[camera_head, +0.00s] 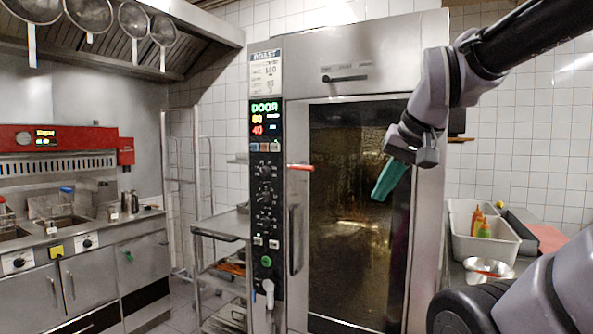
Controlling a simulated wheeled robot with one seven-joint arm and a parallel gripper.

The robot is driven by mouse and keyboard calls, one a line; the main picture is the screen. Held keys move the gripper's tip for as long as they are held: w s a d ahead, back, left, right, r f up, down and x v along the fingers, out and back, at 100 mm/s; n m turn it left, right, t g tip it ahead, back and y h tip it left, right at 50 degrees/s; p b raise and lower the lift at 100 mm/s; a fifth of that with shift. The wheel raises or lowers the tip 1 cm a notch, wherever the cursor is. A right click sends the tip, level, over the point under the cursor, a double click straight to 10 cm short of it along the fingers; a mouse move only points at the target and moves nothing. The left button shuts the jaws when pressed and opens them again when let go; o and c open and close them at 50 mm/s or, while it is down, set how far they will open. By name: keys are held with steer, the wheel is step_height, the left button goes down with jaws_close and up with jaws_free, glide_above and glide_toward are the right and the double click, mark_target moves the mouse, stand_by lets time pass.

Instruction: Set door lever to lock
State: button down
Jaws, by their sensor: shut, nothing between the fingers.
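A tall steel oven (345,45) stands in the middle, with a dark glass door (340,180). A short lever with a red-orange grip (301,167) sits near the upper left of the door frame, beside the control panel, and lies roughly level, pointing right. A vertical door handle (296,240) is below it. My gripper (388,180) has teal fingers, which are shut and empty. It appears in front of the upper right of the glass, right of the lever and clear of it. The door looks closed or nearly so; I cannot tell if it is latched.
The control panel (265,190) shows "DOOR" on its display. A steel rack trolley (222,226) stands left of the oven, with fryers (95,270) farther left. A white bin (480,240) with bottles and a metal bowl (488,270) are on the right counter.

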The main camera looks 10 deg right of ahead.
stand_by(0.4)
steer(key=c, duration=1.1)
jaws_free()
steer(key=shift+w, duration=0.1)
steer(key=o, duration=0.4)
steer(key=shift+w+r, duration=0.25)
steer(key=shift+w, duration=0.25)
steer(key=w+r+m+t+h, duration=0.1)
steer(key=w+r+m+t, duration=0.15)
steer(key=w, duration=0.95)
steer(key=m+t, duration=0.4)
steer(key=m, duration=0.3)
glide_toward(305, 168)
steer(key=s+d+f+v, duration=0.1)
steer(key=f+v, duration=0.1)
steer(key=v, duration=1)
steer(key=w+a+f+m, duration=0.1)
steer(key=w+f, duration=0.1)
steer(key=w, duration=0.5)
steer(key=w+f+m+t+y, duration=0.1)
steer(key=w+f, duration=0.1)
steer(key=w, duration=0.6)
steer(key=w+a+f+m+t, duration=0.1)
steer(key=w+f+m, duration=0.1)
steer(key=w, duration=0.5)
steer(key=shift+w+a+t+y, duration=0.25)
steer(key=shift+w+a+y, duration=0.05)
steer(key=shift+w, duration=0.1)
